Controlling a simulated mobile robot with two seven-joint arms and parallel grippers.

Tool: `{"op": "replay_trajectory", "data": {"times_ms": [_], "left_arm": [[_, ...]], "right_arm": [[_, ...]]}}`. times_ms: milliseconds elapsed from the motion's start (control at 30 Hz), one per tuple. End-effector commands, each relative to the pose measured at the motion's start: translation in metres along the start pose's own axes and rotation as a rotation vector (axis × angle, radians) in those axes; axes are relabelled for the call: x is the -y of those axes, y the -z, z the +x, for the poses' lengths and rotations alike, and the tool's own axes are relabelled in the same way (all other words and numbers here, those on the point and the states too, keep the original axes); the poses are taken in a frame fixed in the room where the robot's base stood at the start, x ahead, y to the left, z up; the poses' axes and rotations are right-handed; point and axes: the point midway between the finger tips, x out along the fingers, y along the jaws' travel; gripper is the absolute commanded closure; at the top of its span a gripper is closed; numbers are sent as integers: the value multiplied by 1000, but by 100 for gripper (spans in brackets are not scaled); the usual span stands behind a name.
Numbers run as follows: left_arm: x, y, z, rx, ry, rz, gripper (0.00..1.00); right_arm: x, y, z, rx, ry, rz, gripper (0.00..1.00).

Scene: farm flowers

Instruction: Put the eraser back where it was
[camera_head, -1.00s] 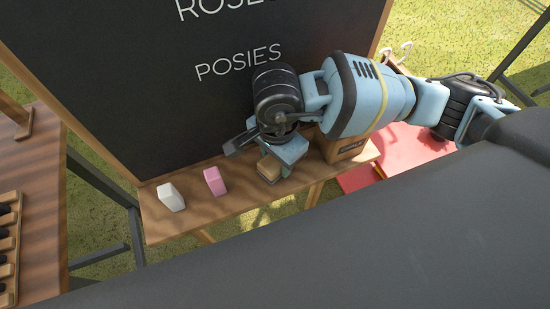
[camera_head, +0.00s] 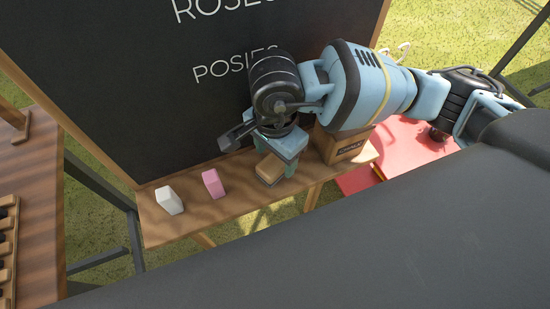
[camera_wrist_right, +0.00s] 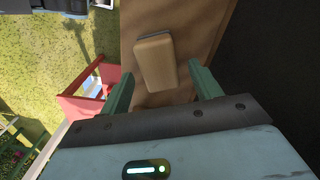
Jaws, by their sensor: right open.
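The eraser (camera_head: 268,170), a tan wooden block with a dark underside, lies on the wooden ledge (camera_head: 230,204) below the chalkboard. My right gripper (camera_head: 278,160) is open just over it. In the right wrist view, the eraser (camera_wrist_right: 155,62) lies between the spread green fingers of the right gripper (camera_wrist_right: 160,72), with a visible gap on each side. My left gripper is not in view.
A pink block (camera_head: 213,183) and a white block (camera_head: 169,200) stand on the ledge left of the eraser. A wooden box (camera_head: 343,148) stands close to its right. The chalkboard (camera_head: 150,100) rises behind.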

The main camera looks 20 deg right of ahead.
Motion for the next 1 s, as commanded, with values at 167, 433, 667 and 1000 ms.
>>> {"op": "replay_trajectory", "data": {"times_ms": [167, 433, 667, 1000], "left_arm": [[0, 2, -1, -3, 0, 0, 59], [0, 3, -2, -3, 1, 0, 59], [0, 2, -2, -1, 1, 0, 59], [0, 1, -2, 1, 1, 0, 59]], "right_arm": [[1, 0, -39, 0, 5, -2, 37], [1, 0, -80, 1, 2, -1, 37], [0, 0, -90, 0, -1, -2, 37], [0, 0, -90, 0, -1, -1, 37]]}}
